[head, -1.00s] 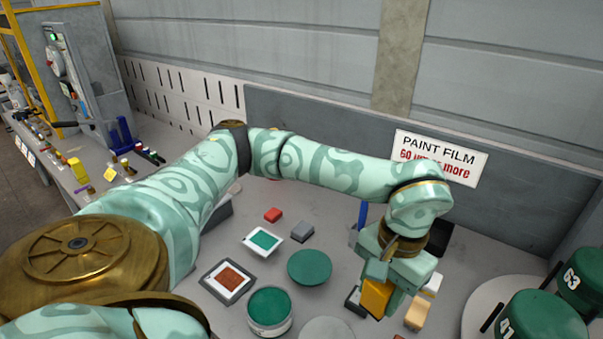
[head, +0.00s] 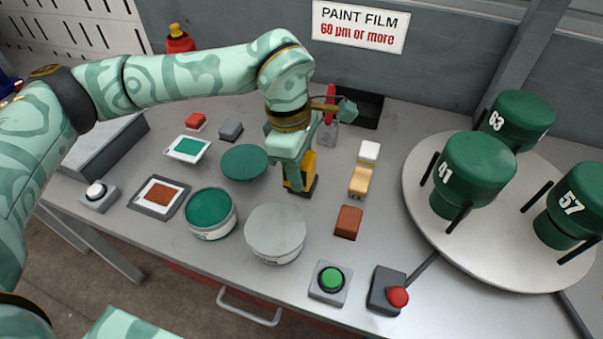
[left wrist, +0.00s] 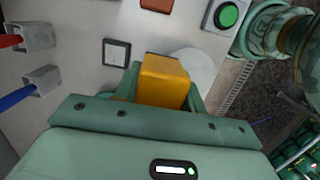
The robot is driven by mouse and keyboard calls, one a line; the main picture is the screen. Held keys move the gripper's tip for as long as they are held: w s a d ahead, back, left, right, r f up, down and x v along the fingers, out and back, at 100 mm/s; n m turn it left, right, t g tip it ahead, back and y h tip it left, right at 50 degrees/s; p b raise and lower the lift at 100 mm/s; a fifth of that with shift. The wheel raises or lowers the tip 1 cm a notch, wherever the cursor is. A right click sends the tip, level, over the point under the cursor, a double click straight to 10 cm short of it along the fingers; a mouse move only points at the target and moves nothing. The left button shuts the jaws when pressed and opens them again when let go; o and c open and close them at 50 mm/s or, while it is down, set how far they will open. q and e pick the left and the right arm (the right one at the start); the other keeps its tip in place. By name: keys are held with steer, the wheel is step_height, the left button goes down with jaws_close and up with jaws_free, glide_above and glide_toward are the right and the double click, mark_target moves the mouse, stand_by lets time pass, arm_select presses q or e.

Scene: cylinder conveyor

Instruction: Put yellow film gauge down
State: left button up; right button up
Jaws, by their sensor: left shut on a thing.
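The yellow film gauge (head: 309,163) is between the fingers of my left gripper (head: 298,180), which is shut on it. In the left wrist view the gauge (left wrist: 163,80) shows as a yellow block between the two green fingers. A small dark-edged square pad (left wrist: 116,52) lies on the table beside the gripper in that view. In the head view a dark patch shows low beside the gauge. I cannot tell whether the gauge touches the table. My right gripper is not in view.
A brush (head: 360,178) and a red-brown block (head: 348,222) lie right of the gripper. A green paint can (head: 211,213), a grey-lidded can (head: 275,234) and a green disc (head: 245,162) are left and in front. A turntable (head: 425,205) with green containers stands at right.

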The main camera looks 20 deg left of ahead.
arm_select(q)
steer(key=w+f, duration=0.2)
steer(key=w+a+f+b, duration=0.1)
steer(key=w+f, duration=0.1)
steer(key=w, duration=0.1)
steer(key=w+a+f+b, duration=0.1)
steer(key=w+f, duration=0.2)
steer(key=shift+a, duration=0.1)
steer(key=shift+w+a+f, duration=0.15)
steer(key=shift+w+f, duration=0.15)
steer(key=shift+f, duration=0.25)
step_height(320, 180, down, 3)
steer(key=shift+b, duration=0.7)
steer(key=shift+r, duration=0.1)
steer(key=o, duration=0.5)
steer(key=shift+c, duration=0.2)
steer(key=o, duration=0.4)
